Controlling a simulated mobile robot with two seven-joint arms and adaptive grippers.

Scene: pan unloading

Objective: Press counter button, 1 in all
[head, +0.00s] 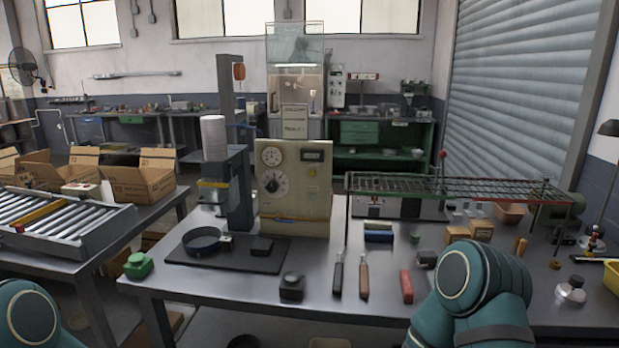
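On the front of the metal table, a small black block with a round raised top (291,286) looks like a push button. A green block with a domed top (138,265) sits at the table's left front corner and also resembles a button. I cannot tell which is the counter button. A beige machine panel (295,188) with a dial and small display stands behind them. My teal arm links show at the bottom left and bottom right. Neither gripper is in view, so whether they are open or shut is hidden.
A pan (202,241) and a black block (262,246) rest on a dark mat (210,258). Two dark- and brown-handled tools (363,277) and a red-handled one (406,286) lie right of the black button-like block. A wire rack (455,188) spans the right side. The front left is fairly clear.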

